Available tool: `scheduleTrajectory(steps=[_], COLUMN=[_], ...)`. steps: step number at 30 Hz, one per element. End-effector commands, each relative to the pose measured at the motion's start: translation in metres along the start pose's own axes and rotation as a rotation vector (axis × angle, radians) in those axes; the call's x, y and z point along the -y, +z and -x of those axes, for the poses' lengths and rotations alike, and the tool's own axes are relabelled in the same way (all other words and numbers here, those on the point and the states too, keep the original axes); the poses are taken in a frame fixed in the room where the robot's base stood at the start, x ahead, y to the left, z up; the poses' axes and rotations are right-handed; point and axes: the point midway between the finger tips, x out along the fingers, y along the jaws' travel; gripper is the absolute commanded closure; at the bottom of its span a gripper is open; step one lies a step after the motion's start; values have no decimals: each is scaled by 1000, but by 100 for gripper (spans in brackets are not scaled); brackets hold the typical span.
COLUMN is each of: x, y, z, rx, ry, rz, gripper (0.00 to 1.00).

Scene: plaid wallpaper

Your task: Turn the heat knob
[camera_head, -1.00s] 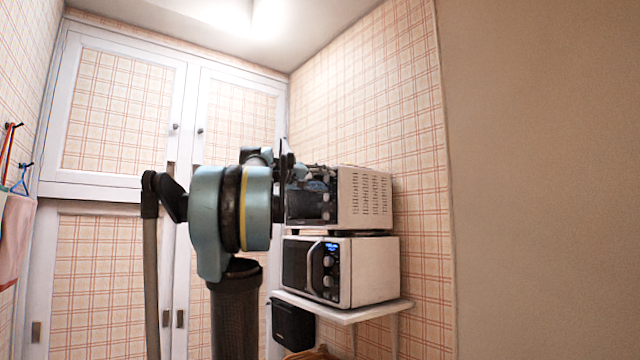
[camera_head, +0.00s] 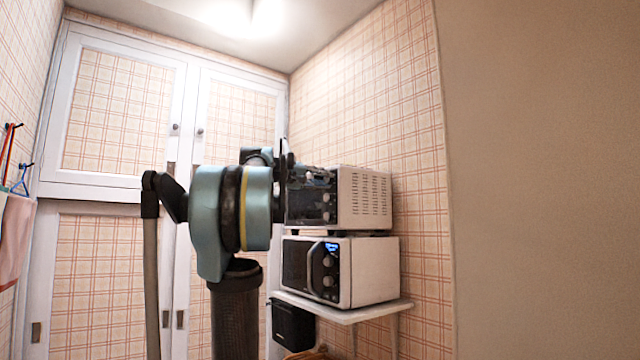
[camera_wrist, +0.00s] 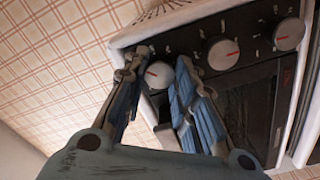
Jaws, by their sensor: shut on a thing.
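In the wrist view, a toaster oven with a dark front panel carries a row of three round silver knobs with red pointer marks. The fingertips of my gripper (camera_wrist: 164,57) are on either side of the knob at the left end (camera_wrist: 159,75), closed on it. The middle knob (camera_wrist: 222,54) and the right knob (camera_wrist: 288,34) are free. I cannot read which knob is for heat. In the head view the toaster oven (camera_head: 365,197) sits on top of a microwave, and my arm hides part of its front.
The white microwave (camera_head: 372,272) stands on a wall shelf (camera_head: 350,314) under the oven. A black box (camera_head: 292,325) is below the shelf. Tall white cabinets (camera_head: 118,195) fill the back wall. A bare beige wall (camera_head: 545,180) is on the right.

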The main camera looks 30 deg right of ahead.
Motion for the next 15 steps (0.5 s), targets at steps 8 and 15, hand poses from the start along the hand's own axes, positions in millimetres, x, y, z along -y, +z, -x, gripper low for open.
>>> scheduleTrajectory(steps=[8,15], x=[2,1], y=[0,0], z=[0,1], rx=[0,0], ry=[-3,-2], rz=[-2,-2], gripper=[54,54])
